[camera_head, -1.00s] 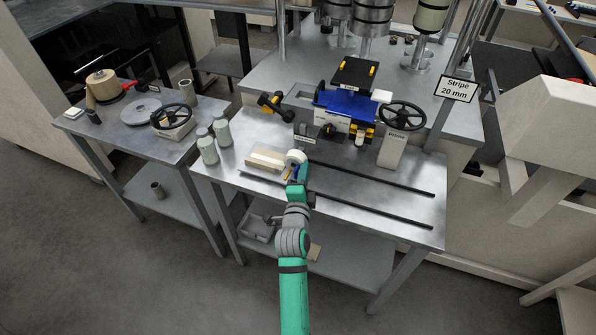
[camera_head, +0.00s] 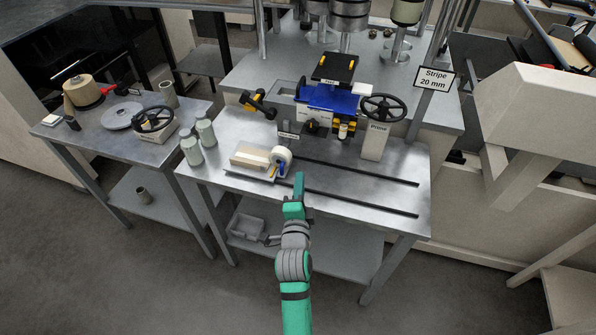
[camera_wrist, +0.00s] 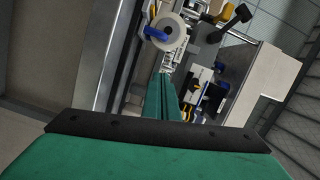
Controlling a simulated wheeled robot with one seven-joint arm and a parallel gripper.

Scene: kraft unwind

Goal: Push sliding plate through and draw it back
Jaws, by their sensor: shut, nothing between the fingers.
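A low plate carrying a cream block (camera_head: 252,156) lies at the left end of two dark rails (camera_head: 370,172) on the steel table. I cannot tell for sure whether it is the sliding plate. A white tape roll (camera_head: 281,154) stands at its right end; the roll also shows in the wrist view (camera_wrist: 169,33), above my fingers. My gripper (camera_head: 299,178) is shut and empty, just right of and nearer than the roll, apart from it in the head view. Its green fingers (camera_wrist: 161,97) lie together in the wrist view. A blue machine (camera_head: 330,97) stands behind the rails.
A handwheel on a post marked Prime (camera_head: 376,138) stands right of the machine. Two grey-green bottles (camera_head: 192,150) stand left of the block. The table's front right is clear apart from the rails. A side table (camera_head: 78,135) with a second handwheel is at left.

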